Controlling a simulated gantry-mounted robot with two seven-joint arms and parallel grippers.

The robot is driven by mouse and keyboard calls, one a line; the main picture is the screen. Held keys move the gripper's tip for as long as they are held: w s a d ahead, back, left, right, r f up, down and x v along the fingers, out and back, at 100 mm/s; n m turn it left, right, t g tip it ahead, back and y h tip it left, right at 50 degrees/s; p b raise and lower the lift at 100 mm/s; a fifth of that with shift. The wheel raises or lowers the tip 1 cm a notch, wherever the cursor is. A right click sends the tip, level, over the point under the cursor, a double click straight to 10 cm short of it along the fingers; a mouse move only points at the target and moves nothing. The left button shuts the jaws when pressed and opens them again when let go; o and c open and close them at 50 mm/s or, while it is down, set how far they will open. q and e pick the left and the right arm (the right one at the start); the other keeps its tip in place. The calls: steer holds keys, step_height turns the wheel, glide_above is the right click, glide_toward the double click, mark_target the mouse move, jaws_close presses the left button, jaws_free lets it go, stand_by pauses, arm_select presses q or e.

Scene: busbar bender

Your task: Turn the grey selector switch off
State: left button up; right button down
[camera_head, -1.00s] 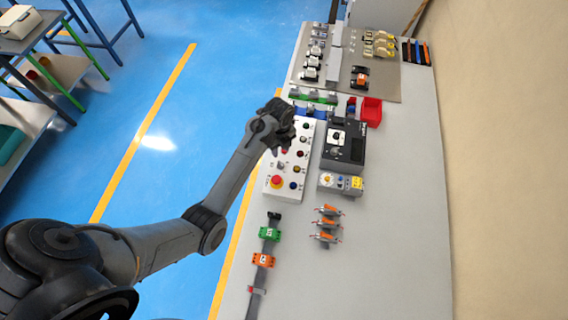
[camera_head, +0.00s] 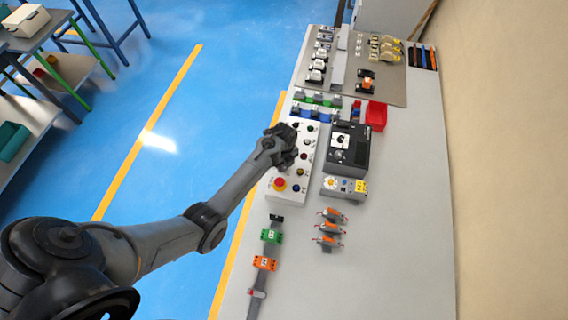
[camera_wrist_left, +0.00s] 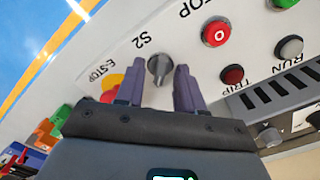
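The grey selector switch (camera_wrist_left: 159,68), labelled S2, shows in the left wrist view on the white control panel (camera_wrist_left: 118,55). My left gripper (camera_wrist_left: 160,80) is open, with one finger on each side of the knob. Whether the fingers touch it cannot be told. In the head view my left gripper (camera_head: 283,148) is over the middle of the white panel (camera_head: 287,198) and hides the switch. My right gripper is not in view.
The red and yellow emergency stop (camera_head: 279,184) is near the panel's front end. A red stop button (camera_wrist_left: 215,33) and red trip lamp (camera_wrist_left: 232,75) are close to the gripper. A black box (camera_head: 346,146) stands right of the panel.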

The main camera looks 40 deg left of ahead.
arm_select(q)
jaws_close()
